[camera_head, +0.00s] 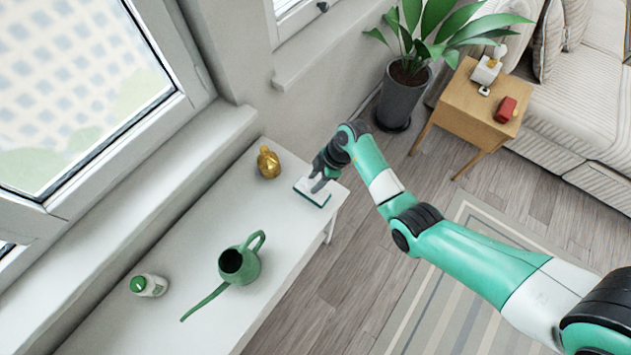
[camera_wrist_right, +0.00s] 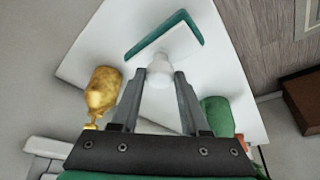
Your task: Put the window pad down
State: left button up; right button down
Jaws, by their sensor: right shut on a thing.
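The window pad (camera_head: 313,191) is a flat white and green block at the far right end of the white bench. In the right wrist view the pad (camera_wrist_right: 165,42) shows its white face, green edge and a round white knob. My right gripper (camera_head: 322,175) is over the pad, and its fingers (camera_wrist_right: 161,78) are shut on the knob. The pad is at or just above the bench top; I cannot tell whether it touches. My left gripper is not in view.
The white bench (camera_head: 205,215) holds a gold ornament (camera_head: 268,162) close left of the pad, a green watering can (camera_head: 239,265) and a small green-capped bottle (camera_head: 148,285). A window wall borders the bench. A potted plant (camera_head: 405,95) and wooden side table (camera_head: 466,100) stand beyond.

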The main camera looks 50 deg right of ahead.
jog(key=f+b, duration=0.1)
jog(key=f, duration=0.1)
jog(key=f+b, duration=0.1)
jog(key=shift+w+d+f+b, duration=0.1)
jog(key=shift+d+f+b, duration=0.1)
jog(key=shift+f+b, duration=0.15)
jog(key=shift+r, duration=0.1)
jog(key=shift+c, duration=2)
grip_release()
jog(key=p+v, duration=0.5)
jog(key=v, duration=0.7)
jog(key=shift+p, duration=0.4)
